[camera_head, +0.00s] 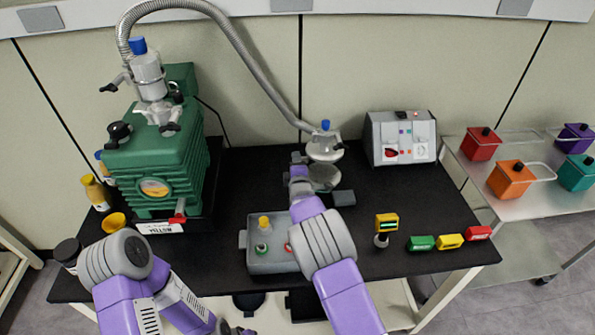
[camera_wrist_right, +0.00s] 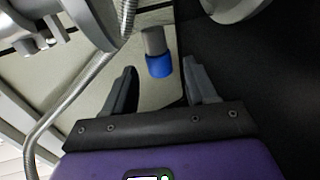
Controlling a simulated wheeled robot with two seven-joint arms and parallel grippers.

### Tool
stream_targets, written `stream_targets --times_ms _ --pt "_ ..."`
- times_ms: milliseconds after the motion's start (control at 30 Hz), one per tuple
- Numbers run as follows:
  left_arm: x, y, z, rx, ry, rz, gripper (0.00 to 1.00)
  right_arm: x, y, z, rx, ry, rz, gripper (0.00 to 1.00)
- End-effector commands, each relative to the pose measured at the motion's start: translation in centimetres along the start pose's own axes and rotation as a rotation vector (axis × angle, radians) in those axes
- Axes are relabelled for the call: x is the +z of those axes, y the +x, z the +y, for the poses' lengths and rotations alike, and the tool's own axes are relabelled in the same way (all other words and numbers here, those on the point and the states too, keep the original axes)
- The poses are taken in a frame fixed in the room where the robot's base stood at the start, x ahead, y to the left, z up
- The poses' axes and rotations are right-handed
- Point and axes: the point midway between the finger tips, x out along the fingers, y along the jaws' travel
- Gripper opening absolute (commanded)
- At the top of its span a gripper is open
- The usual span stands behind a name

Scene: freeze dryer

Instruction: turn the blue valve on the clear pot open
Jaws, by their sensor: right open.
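The blue valve (camera_head: 325,125) is a small blue cap on the grey metal fitting (camera_head: 323,148) on top of the clear pot (camera_head: 323,177), at the back middle of the table. My right gripper (camera_head: 302,159) is just left of the fitting. In the right wrist view the blue valve (camera_wrist_right: 159,66) shows between the two open fingertips (camera_wrist_right: 160,70), with gaps on both sides and no contact visible. My right arm and gripper partly hide the pot. My left arm reaches down at the lower left; a dark part at the bottom edge may be its gripper (camera_head: 235,329), too cut off to judge.
A green pump (camera_head: 155,165) with another blue cap (camera_head: 137,45) stands at the left. A grey hose (camera_head: 245,65) runs from it to the pot's fitting.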

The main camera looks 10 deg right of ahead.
Motion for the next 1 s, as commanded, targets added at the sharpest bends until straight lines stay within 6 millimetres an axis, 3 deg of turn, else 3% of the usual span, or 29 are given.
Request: stream_targets --times_ms 400,1000 --pt "0.1 -1.0 0.4 0.0 0.0 0.0 0.43 0.0 -5.3 0.1 0.0 0.0 0.001 0.57" --pt "0.1 -1.5 0.6 0.0 0.0 0.0 0.43 0.0 -6.3 0.4 0.0 0.0 0.0 0.57"
